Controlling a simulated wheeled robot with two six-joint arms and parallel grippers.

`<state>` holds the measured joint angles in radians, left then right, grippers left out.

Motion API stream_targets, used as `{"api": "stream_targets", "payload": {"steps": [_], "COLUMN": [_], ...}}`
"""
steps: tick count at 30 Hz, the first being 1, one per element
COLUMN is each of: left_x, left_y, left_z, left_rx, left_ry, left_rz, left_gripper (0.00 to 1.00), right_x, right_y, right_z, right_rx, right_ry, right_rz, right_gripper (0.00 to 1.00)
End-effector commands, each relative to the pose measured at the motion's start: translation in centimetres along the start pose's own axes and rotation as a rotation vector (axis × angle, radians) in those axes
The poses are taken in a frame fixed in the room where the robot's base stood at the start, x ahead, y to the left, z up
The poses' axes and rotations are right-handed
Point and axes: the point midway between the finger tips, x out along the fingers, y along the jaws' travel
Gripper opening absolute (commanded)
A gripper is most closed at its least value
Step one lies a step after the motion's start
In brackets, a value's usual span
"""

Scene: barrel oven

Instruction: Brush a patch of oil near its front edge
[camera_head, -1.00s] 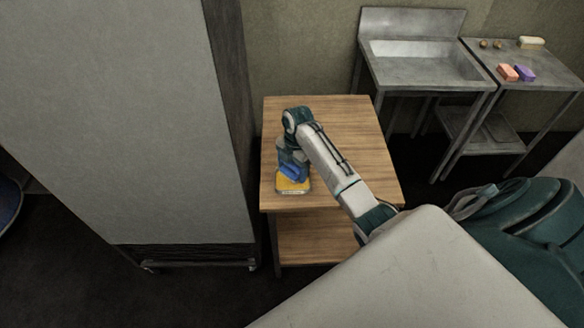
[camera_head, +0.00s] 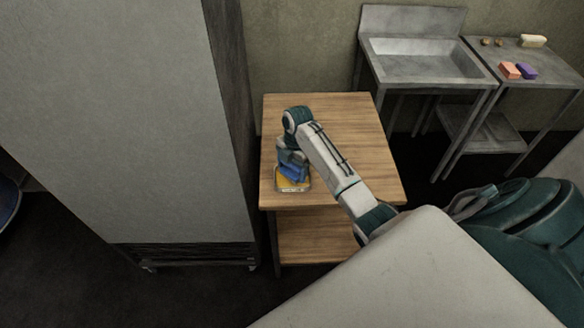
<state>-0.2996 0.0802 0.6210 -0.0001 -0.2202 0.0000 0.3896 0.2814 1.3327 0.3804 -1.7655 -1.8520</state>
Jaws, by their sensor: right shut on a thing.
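A small tray with a yellow-orange surface (camera_head: 292,186) and a pale rim lies near the front left edge of the wooden table (camera_head: 350,115). The yellow may be oil, but I cannot tell for sure. My right gripper (camera_head: 292,170) points down just above and behind the tray's front part. It is shut on a blue thing (camera_head: 296,176), likely the brush. The blue thing covers the back part of the tray, and I cannot tell whether its lower end touches the yellow surface. My left gripper is not in view.
A tall grey cabinet (camera_head: 120,120) stands close to the table's left side. A metal sink (camera_head: 420,65) and a side table (camera_head: 525,60) with a pink block (camera_head: 509,70) and a purple block (camera_head: 527,71) stand at the back right. The table's back right is clear.

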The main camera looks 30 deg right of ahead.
Motion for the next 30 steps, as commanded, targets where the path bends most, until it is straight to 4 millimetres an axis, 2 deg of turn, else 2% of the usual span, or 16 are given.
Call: {"api": "stream_targets", "payload": {"steps": [30], "left_x": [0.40], "left_y": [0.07], "left_z": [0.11], "left_rx": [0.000], "left_ry": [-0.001], "left_rz": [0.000], "left_gripper": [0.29], "right_x": [0.93], "right_y": [0.01], "right_z": [0.09], "right_rx": [0.000], "right_ry": [0.000], "right_rz": [0.000], "right_gripper": [0.58]}}
